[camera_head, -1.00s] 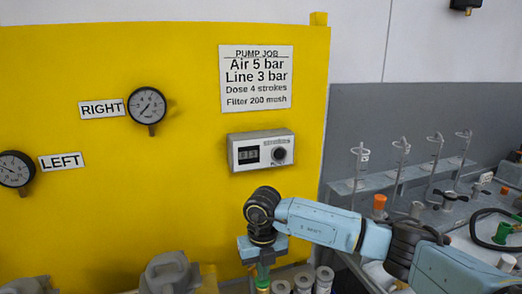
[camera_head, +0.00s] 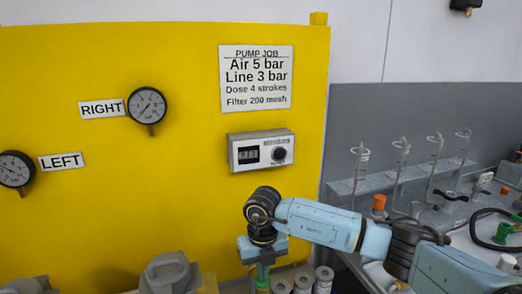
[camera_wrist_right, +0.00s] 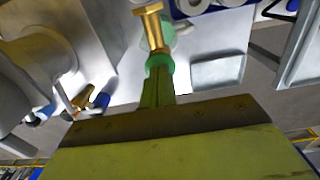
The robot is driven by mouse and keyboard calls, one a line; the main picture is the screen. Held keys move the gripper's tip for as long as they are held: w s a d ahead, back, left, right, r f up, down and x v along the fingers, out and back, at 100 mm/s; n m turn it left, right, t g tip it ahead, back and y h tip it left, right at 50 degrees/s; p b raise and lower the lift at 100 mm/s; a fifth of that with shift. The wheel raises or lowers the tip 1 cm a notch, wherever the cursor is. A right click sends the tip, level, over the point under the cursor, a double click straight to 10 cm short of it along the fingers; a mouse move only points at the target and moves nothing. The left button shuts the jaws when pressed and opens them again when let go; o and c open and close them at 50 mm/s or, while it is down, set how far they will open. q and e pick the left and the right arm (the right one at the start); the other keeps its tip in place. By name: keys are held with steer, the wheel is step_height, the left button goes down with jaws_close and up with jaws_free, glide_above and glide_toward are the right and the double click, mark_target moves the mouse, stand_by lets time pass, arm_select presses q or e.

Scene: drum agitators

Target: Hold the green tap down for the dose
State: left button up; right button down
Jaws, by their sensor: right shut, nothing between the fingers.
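The green tap (camera_head: 262,283) is at the bottom of the head view, below my right gripper (camera_head: 262,268). In the right wrist view the green part of the tap (camera_wrist_right: 159,62) sits at the tips of my right gripper (camera_wrist_right: 158,82), with a brass fitting (camera_wrist_right: 151,25) beyond it. The right gripper's fingers are shut together with nothing between them. The fingertips meet the tap or nearly so; contact is hard to tell. My left gripper is not in view.
A yellow panel (camera_head: 80,230) carries gauges marked RIGHT (camera_head: 146,105) and LEFT (camera_head: 15,170), a counter box (camera_head: 262,150) and a PUMP JOB sign (camera_head: 256,78) reading "Dose 4 strokes". White-topped cylinders (camera_head: 324,280) stand close right of the gripper. A grey bench lies right.

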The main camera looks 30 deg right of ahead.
stand_by(0.5)
step_height(320, 180, up, 7)
steer(key=p, duration=0.4)
steer(key=shift+p, duration=0.4)
